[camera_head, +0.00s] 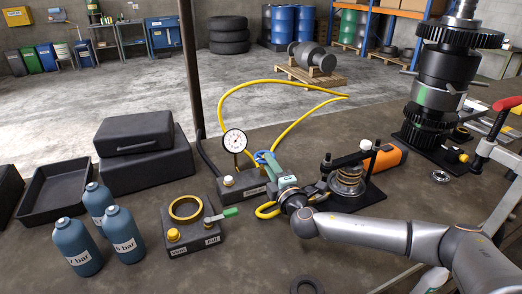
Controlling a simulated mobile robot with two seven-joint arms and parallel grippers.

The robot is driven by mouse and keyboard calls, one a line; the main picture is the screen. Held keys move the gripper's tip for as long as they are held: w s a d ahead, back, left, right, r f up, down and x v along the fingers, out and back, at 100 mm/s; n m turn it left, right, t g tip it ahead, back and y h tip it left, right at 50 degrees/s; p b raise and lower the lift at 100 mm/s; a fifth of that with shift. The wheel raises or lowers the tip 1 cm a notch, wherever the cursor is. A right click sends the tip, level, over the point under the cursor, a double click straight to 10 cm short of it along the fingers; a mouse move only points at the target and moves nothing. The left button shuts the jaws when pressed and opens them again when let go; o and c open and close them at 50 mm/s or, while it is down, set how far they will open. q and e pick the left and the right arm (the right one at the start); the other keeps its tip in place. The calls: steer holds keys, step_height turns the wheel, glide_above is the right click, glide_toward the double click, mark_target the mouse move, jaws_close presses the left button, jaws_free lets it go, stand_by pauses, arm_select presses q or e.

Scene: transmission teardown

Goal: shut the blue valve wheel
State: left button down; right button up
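The blue valve wheel (261,157) is on the dark pump block (238,186) with the pressure gauge (235,141), near the middle of the bench. Only part of the wheel's rim shows; my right gripper hides the rest. My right gripper (270,166) reaches in from the lower right, with its fingertip end at the wheel. I cannot tell whether its fingers touch the wheel or are open or shut. My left gripper is not in view.
A yellow hose (232,91) loops behind the block. A spring fixture (347,181) and orange tool (385,158) stand right of my gripper. A gear stack (442,80) stands far right.

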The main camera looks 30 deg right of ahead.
mark_target(261, 151)
steer(key=shift+w+d+p, duration=0.2)
steer(key=shift+w+d, duration=0.05)
steer(key=shift+w, duration=1.55)
steer(key=shift+w+d+p, duration=0.2)
steer(key=shift+w, duration=1.55)
steer(key=shift+c, duration=0.3)
jaws_close()
